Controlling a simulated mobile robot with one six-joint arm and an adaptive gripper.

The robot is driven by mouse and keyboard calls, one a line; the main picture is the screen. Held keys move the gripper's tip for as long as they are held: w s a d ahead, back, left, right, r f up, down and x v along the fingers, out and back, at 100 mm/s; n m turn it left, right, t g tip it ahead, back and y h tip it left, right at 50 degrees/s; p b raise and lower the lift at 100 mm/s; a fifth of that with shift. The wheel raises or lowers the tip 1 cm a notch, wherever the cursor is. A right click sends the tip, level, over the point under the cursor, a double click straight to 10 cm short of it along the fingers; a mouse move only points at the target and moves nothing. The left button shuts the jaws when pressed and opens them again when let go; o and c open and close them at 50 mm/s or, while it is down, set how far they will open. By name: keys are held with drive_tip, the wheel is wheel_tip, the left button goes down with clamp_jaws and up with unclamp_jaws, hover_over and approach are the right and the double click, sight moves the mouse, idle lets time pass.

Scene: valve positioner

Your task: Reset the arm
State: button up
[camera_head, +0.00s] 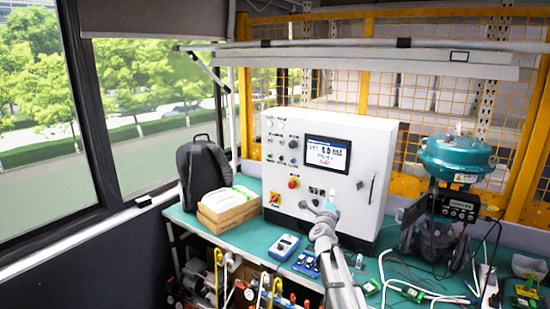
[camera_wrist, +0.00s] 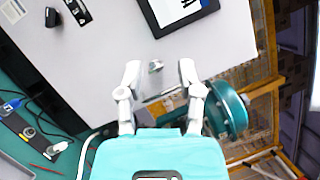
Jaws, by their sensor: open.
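My gripper (camera_head: 318,208) is in front of the lower part of the white control cabinet (camera_head: 375,155), above the green bench. In the wrist view its two grey fingers (camera_wrist: 160,74) are spread apart with nothing held between them. A small metal knob or switch (camera_wrist: 155,66) on the cabinet face (camera_wrist: 95,60) shows in the gap between the fingertips. How far the fingertips are from the panel I cannot tell. The cabinet's screen (camera_head: 327,154) is lit, above the gripper. My arm rises from the bottom of the head view and hides part of the bench.
The teal valve positioner (camera_head: 457,159) stands on the bench to the right, with loose cables around it. A blue meter (camera_head: 284,247) sits left of my arm. A cardboard box (camera_head: 228,212) and a black backpack (camera_head: 203,172) are farther left. Windows line the left wall.

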drive_tip(key=s+a+f+n+g+y, duration=0.45)
drive_tip(key=s+f+n, duration=0.25)
drive_tip(key=n, duration=0.2)
drive_tip(key=s+a+f+n+g+y, duration=0.45)
drive_tip(key=s+f+n, duration=0.25)
drive_tip(key=n, duration=0.2)
drive_tip(key=s+d+f+n+g+h, duration=0.1)
drive_tip(key=s+d+f+n+g, duration=0.1)
drive_tip(key=s, duration=0.5)
drive_tip(key=s+d+f+n+g+h, duration=0.1)
drive_tip(key=s+d+f+n+g, duration=0.1)
drive_tip(key=s+g, duration=0.3)
drive_tip(key=s+d+f+n+g+h, duration=0.1)
drive_tip(key=s+d+f+n+g, duration=0.1)
drive_tip(key=s, duration=0.9)
wheel_tip(320, 180, down, 2)
drive_tip(key=shift+d+f+n+g+h, duration=0.25)
drive_tip(key=shift+n+g+h, duration=0.2)
drive_tip(key=shift+g, duration=0.45)
